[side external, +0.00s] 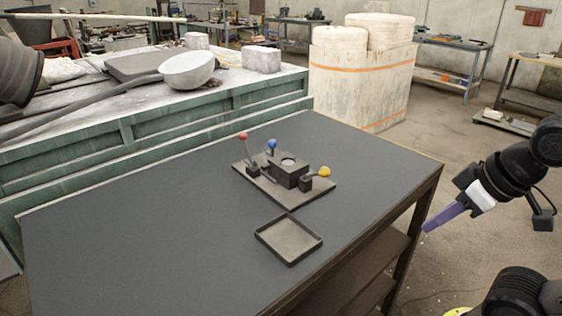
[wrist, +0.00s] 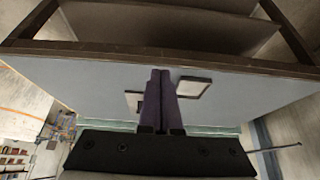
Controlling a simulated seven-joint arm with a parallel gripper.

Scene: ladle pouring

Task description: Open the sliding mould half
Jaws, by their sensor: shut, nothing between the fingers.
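I cannot tell which part is the sliding half. My gripper (side external: 427,227) has purple fingers and is off the table's right edge, apart from the fixture. In the wrist view my gripper (wrist: 160,75) shows its fingers together and empty, hiding most of the fixture.
A shallow dark tray (side external: 288,239) lies on the table (side external: 150,205) in front of the fixture; it shows in the wrist view (wrist: 194,88). A green bench (side external: 150,130) with a ladle (side external: 188,70) runs behind. The table's left part is clear.

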